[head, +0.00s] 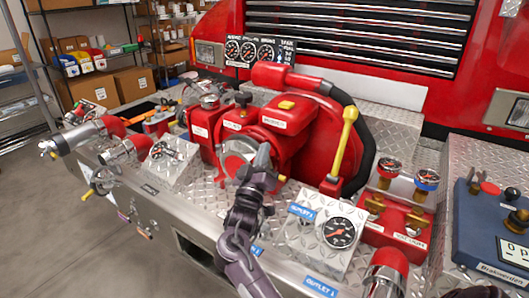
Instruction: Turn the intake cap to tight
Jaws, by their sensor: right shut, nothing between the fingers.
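The red pump (270,125) sits in the middle of the diamond-plate bumper. A silver pipe end with a red collar (85,135) sticks out at the bumper's left end. It may carry the intake cap, but I can read no intake label there. My right gripper (264,156) is shut and empty. It is in front of the pump's round silver face (236,153) and hides part of it. I cannot tell whether it touches the pump. It is well to the right of the left pipe end. My left gripper is not in view.
A yellow-handled lever (345,140) stands right of the pump. A gauge box (338,232) and red valve block (392,222) are at the right front. A blue control box (490,235) is at far right. Shelves (95,60) stand behind left; the floor (60,230) at left is clear.

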